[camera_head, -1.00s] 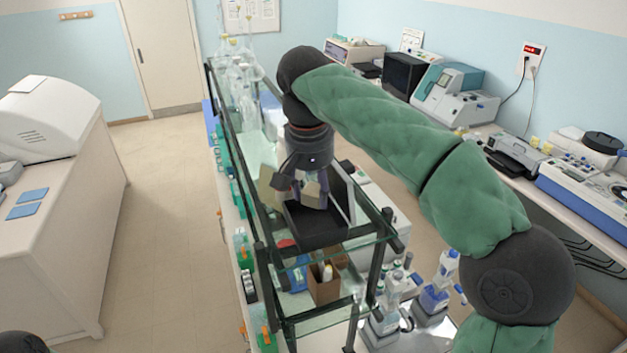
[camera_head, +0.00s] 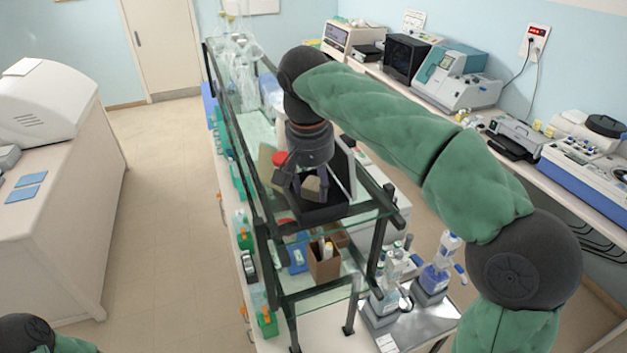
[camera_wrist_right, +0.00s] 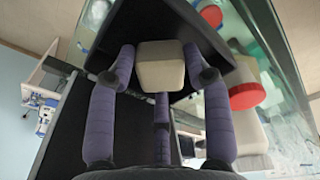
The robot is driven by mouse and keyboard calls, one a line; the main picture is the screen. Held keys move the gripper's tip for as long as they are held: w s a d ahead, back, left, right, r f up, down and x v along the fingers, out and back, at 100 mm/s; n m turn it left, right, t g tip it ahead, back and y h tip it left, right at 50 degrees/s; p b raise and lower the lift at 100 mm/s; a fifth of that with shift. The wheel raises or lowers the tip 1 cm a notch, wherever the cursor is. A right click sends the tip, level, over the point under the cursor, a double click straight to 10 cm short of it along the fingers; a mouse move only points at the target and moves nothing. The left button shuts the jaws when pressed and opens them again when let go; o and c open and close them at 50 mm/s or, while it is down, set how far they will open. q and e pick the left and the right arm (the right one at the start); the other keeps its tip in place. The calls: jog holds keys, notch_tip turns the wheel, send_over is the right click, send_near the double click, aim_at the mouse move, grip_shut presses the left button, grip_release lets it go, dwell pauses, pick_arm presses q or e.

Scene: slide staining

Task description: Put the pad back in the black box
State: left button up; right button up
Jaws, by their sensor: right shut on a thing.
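The pad (camera_head: 313,187) is a small beige block. My right gripper (camera_head: 309,190) is shut on it, with its fingers pointing down over the black box (camera_head: 326,211). The box stands open on the upper glass shelf, with an upright panel at its right side. In the right wrist view the pad (camera_wrist_right: 161,66) sits between the purple fingers of the right gripper (camera_wrist_right: 161,75), with black box surfaces (camera_wrist_right: 150,18) around it. I cannot tell whether the pad touches the box floor. My left gripper is not in view.
A red-capped jar (camera_head: 280,158) and a beige item (camera_head: 266,165) stand close to the left of the box. Glassware (camera_head: 238,80) stands farther back on the shelf. A brown carton (camera_head: 323,264) sits on the level below. The floor at the left is clear.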

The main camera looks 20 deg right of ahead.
jog(key=o, duration=1.2)
notch_tip(320, 180, up, 12)
jog(key=s+a, duration=0.1)
jog(key=shift+f, duration=0.1)
